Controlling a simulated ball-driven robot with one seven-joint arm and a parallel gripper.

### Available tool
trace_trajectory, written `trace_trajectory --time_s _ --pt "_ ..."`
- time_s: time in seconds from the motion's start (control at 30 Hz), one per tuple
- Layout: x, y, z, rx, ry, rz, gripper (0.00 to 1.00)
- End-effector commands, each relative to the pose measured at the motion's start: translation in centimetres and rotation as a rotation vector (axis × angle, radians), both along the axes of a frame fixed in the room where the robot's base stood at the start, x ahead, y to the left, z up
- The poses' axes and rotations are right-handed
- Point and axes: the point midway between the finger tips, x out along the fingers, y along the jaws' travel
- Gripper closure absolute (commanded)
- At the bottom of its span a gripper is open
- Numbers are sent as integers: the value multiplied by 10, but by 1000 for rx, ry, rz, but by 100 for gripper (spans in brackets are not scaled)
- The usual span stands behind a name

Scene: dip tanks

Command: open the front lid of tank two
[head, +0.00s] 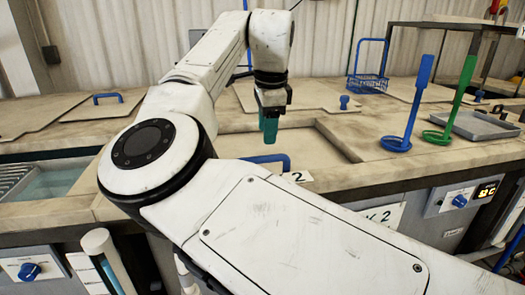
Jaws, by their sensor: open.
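The front lid of tank two (237,146) is a flat, stained beige panel. It appears to lie shut, partly hidden by my arm. Its blue bar handle (268,158) shows just above my forearm, beside a white label with a "2" (298,177). My gripper (269,138) points down with teal fingers, above and behind the blue handle in the picture. It looks empty and does not appear to touch the handle. The tank's front carries another label ending in "2" (383,216), partly hidden by my arm.
Another lid with a blue handle (108,98) lies at the back left. An open tank with bluish liquid (58,184) is at the left. A blue ladle (396,143), a green ladle (438,136), a grey tray (486,125) and a blue basket (368,82) stand at the right.

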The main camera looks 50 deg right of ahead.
Motion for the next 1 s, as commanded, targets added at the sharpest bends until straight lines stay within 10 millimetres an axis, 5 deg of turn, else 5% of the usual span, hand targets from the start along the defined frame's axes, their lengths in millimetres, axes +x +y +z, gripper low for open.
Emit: trace_trajectory --time_s 0.4,0.83,1.0 --pt "11 -7 -67 0 1 1 53" --pt "12 -9 -77 -1 -1 1 53" --pt "12 -9 -77 -1 -1 1 67"
